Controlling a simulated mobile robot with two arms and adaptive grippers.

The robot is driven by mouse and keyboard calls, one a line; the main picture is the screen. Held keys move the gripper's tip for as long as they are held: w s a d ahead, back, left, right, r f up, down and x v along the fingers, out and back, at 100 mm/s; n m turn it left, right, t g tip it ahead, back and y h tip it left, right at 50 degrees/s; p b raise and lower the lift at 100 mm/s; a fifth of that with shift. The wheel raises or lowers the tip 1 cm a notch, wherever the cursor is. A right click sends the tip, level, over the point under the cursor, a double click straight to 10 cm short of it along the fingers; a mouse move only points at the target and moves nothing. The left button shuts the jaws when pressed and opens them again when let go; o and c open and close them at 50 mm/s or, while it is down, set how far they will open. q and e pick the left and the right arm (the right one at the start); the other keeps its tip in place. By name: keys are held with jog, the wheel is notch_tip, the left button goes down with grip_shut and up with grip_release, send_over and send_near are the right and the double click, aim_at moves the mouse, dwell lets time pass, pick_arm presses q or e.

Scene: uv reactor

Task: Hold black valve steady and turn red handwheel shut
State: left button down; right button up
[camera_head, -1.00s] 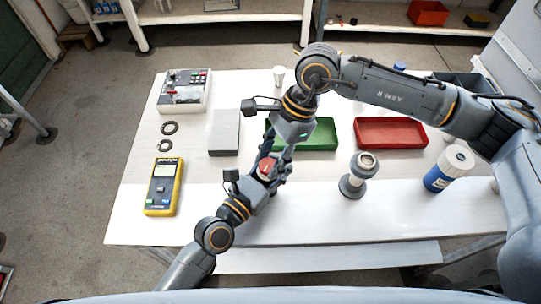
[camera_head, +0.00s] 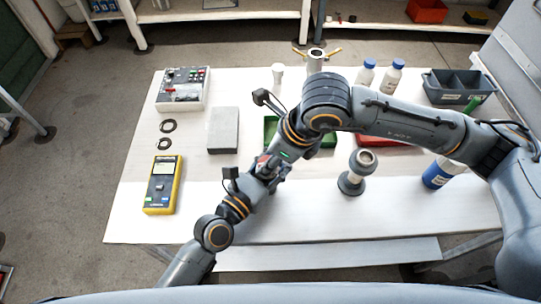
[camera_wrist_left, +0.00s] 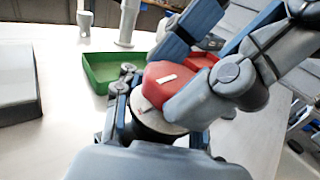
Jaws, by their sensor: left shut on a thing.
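The red handwheel (camera_wrist_left: 165,85), with a white mark on top, sits on the black valve (camera_wrist_left: 148,124) in the left wrist view. A small red part of the handwheel (camera_head: 264,158) shows in the head view, mostly covered by the arms. My left gripper (camera_wrist_left: 150,140) is shut on the black valve below the wheel. My right gripper (camera_wrist_left: 178,75) comes in from the upper right. One finger overlaps the wheel's near right side and the other stands behind it. I cannot tell whether both fingers press on the wheel.
The green tray (camera_wrist_left: 104,75) lies behind the valve, and the red tray (camera_head: 372,141) is partly under my right arm. The front table strip is clear.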

pick_arm(q)
jog(key=shift+w+a, duration=0.15)
pick_arm(e)
jog(key=shift+s+f+m+t+h, duration=0.1)
jog(key=shift+s+m+t+h, duration=0.15)
jog(key=shift+m, duration=0.75)
jog(key=o, duration=0.9)
jog(key=shift+o, duration=1.4)
jog(key=shift+w, duration=0.1)
